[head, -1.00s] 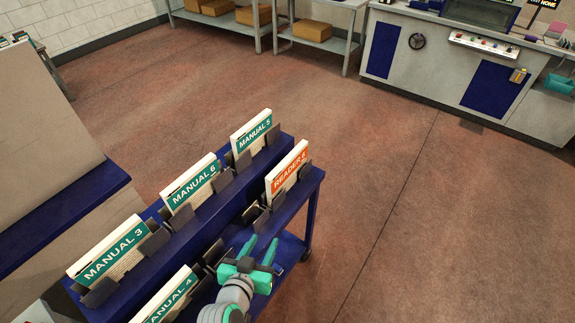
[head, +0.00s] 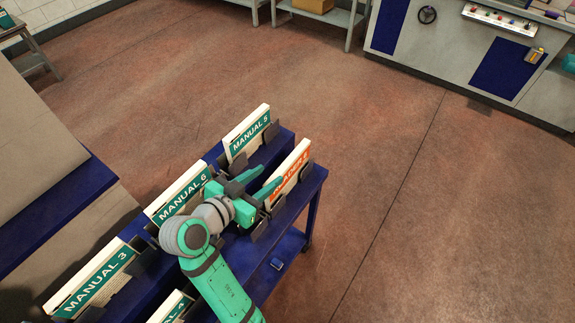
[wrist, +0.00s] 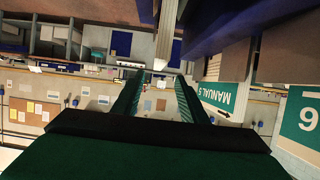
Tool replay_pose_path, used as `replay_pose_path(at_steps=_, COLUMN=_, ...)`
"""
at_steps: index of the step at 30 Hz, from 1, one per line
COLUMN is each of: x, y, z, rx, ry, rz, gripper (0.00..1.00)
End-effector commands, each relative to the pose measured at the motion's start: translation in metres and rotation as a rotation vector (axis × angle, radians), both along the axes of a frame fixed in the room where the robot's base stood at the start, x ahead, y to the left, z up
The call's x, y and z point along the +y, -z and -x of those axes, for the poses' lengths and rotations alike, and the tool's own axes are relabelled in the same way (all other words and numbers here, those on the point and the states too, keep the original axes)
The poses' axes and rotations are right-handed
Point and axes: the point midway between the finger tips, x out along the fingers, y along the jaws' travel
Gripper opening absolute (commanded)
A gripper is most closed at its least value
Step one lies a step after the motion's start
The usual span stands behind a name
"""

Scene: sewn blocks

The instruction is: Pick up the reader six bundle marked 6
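The reader bundle (head: 295,170), with an orange cover band and white pages, stands upright in a rack slot at the right end of the blue cart; its number is too blurred to read surely. My gripper (head: 264,177) is just left of it in the head view, fingers pointing toward it and covering part of its lower left. Whether they touch cannot be told. In the wrist view the two green fingers (wrist: 160,80) are apart with nothing held between them.
Teal bundles Manual 5 (head: 248,137), Manual 6 (head: 180,194) and Manual 3 (head: 92,280) stand in the cart's left row. Manual 4 (head: 172,307) is partly hidden by my arm. Dark dividers (head: 238,165) flank the slots. The floor (head: 400,220) right of the cart is clear.

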Motion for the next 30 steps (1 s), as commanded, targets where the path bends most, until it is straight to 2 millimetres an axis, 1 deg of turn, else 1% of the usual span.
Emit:
replay_pose_path(at_steps=4, x=-0.007, y=0.004, z=-0.008, rx=0.002, ry=0.006, rz=0.001, gripper=0.39)
replay_pose_path(at_steps=12, x=-0.028, y=0.019, z=-0.036, rx=0.0, ry=0.006, rz=0.0, gripper=0.39)
replay_pose_path(at_steps=17, x=-0.033, y=0.023, z=-0.042, rx=0.001, ry=0.004, rz=-0.001, gripper=0.39)
replay_pose_path(at_steps=20, x=-0.039, y=0.028, z=-0.047, rx=0.002, ry=0.006, rz=0.001, gripper=0.39)
replay_pose_path(at_steps=24, x=-0.052, y=0.039, z=-0.059, rx=0.001, ry=0.007, rz=0.0, gripper=0.39)
replay_pose_path(at_steps=27, x=-0.058, y=0.043, z=-0.069, rx=0.001, ry=0.005, rz=-0.001, gripper=0.39)
replay_pose_path(at_steps=30, x=-0.061, y=0.046, z=-0.074, rx=0.0, ry=0.004, rz=0.0, gripper=0.39)
